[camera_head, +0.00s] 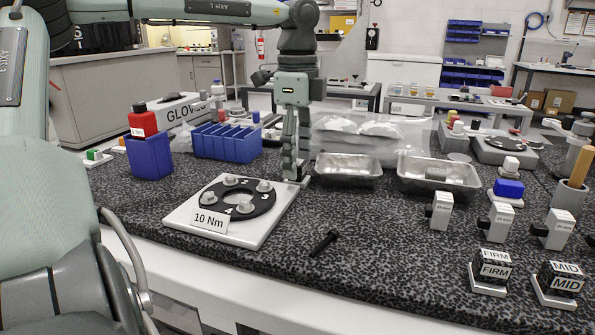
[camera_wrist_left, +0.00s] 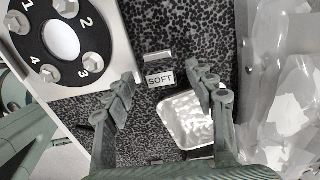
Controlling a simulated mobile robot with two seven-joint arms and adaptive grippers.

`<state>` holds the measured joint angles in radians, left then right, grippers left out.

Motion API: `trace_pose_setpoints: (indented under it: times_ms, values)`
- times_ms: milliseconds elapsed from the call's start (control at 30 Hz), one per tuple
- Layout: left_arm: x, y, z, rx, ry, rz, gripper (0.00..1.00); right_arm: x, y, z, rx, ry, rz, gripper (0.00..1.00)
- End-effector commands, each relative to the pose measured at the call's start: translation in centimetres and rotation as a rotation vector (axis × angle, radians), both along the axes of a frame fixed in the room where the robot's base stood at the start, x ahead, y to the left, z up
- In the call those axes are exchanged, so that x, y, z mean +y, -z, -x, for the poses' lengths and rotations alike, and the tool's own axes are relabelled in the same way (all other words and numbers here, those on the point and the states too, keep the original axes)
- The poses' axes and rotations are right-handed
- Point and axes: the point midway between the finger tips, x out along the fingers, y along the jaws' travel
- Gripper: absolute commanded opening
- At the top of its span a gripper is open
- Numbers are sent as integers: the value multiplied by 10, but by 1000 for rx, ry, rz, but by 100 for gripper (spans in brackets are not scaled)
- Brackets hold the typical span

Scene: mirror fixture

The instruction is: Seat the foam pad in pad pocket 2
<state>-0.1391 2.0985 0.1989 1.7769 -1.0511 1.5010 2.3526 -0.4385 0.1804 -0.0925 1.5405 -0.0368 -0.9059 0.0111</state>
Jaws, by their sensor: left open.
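My left gripper (camera_head: 295,172) points down at the right edge of a white plate. It is open, and its fingertips also show in the left wrist view (camera_wrist_left: 165,82). A small dark block labelled SOFT (camera_wrist_left: 159,79) appears between the open fingers there; I cannot tell the height gap, and nothing is gripped. In the head view the SOFT block is not clearly visible. Dark blocks labelled FIRM (camera_head: 492,264) and MID (camera_head: 562,278) sit on white stands at the lower right. I cannot identify pad pocket 2. My right gripper is not in view.
The white plate (camera_head: 260,232) carries a black numbered ring (camera_head: 262,200) with bolts. Metal trays (camera_head: 348,180) (camera_head: 468,181) and clear plastic bags (camera_head: 370,133) lie right of the gripper. Blue bins (camera_head: 150,158) stand left. A black bolt (camera_head: 323,243) lies on the speckled mat.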

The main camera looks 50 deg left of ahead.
Motion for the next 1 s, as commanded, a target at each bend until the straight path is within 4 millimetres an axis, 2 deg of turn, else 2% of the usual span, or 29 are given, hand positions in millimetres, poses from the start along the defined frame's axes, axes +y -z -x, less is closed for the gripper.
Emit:
trace_pose_setpoints:
  times_ms: [200,233,667,1000]
  values:
    - [0,1,0,0,0,-1,55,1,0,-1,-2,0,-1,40]
    - [0,1,0,0,0,0,53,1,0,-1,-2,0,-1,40]
    - [0,1,0,-1,0,0,0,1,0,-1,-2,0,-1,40]
    - [0,-4,0,-2,-1,-2,0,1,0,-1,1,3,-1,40]
